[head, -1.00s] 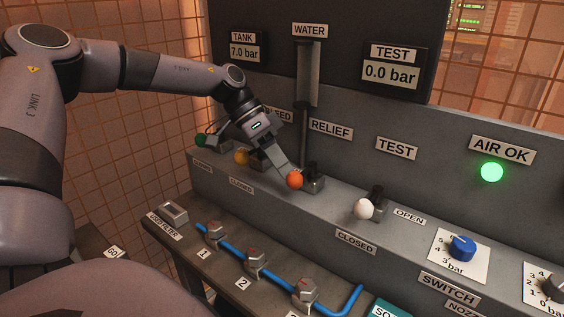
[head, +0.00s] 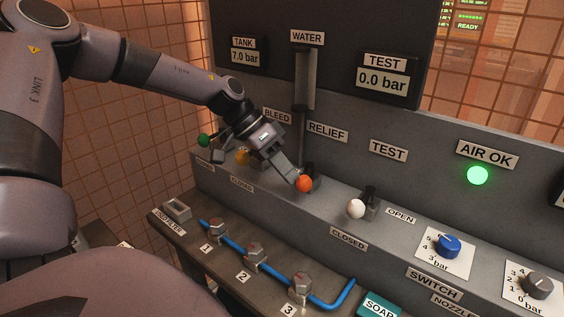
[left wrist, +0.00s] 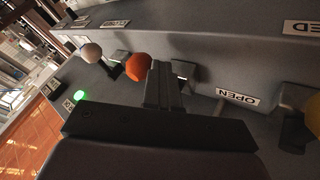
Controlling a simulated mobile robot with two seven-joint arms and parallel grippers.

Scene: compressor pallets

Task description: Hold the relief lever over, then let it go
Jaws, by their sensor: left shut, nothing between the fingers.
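The relief lever has an orange knob (head: 304,184) in front of its dark valve body, below the RELIEF label (head: 327,132). My left gripper (head: 294,178) is shut and empty, its fingertips against or very close to the knob's left side. In the left wrist view the orange knob (left wrist: 138,67) sits right beside the closed fingers (left wrist: 165,84). The fingers are beside the knob, not around it. Whether they touch cannot be told for certain. My right gripper is not in view.
A white-knobbed lever (head: 355,209) stands to the right below TEST. Yellow (head: 242,155) and green (head: 204,140) knobs are to the left, near my gripper. The AIR OK lamp (head: 477,175) glows green. A blue pipe (head: 234,241) with several valves runs along the lower shelf.

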